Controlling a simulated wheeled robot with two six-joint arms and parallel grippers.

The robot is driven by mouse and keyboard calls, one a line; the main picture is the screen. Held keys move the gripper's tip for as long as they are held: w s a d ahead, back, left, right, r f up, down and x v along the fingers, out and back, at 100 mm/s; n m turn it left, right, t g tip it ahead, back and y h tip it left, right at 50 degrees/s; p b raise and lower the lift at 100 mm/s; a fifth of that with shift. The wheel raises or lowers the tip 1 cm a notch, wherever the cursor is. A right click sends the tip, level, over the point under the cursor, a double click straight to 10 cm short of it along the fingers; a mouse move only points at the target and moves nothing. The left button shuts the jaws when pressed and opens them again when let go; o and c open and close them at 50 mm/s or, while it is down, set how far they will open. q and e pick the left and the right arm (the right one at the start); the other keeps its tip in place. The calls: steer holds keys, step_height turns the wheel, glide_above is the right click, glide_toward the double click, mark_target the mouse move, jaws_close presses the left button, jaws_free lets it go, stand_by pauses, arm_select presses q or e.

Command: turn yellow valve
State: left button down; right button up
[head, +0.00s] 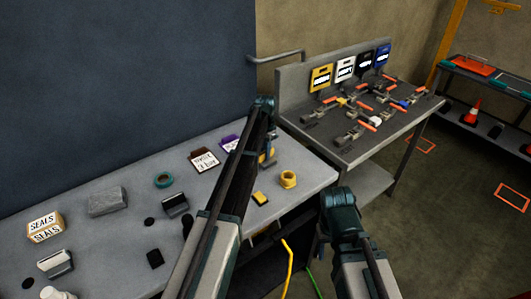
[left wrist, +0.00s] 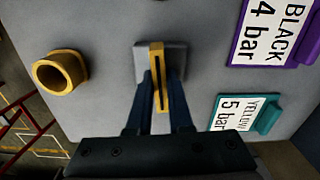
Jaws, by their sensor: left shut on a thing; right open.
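My left gripper (left wrist: 160,95) is shut on a narrow yellow handle (left wrist: 157,62) with a dark slot, over a small grey block on the bench. In the head view my left gripper (head: 268,152) is at the bench's right part, where my arm hides most of the handle. A grey stand (head: 372,128) at the back holds several fittings with orange levers. One fitting has a yellow piece (head: 342,102), below a yellow sign (head: 320,78). My right gripper (head: 338,200) is low before the bench's right end, away from the fittings; its fingers are hard to make out.
A yellow ring (left wrist: 58,72) lies left of the handle in the wrist view. Purple (left wrist: 275,30) and teal (left wrist: 245,115) label cards are at the right. The bench (head: 120,185) also carries a SEALS box (head: 45,227), a grey block (head: 107,201) and a teal roll (head: 164,181).

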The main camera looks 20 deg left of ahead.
arm_select(q)
steer(key=shift+m, duration=0.6)
steer(key=c, duration=0.8)
jaws_free()
step_height(320, 180, up, 14)
steer(key=p, duration=1.3)
steer(key=shift+f+p, duration=0.1)
steer(key=shift+p, duration=0.3)
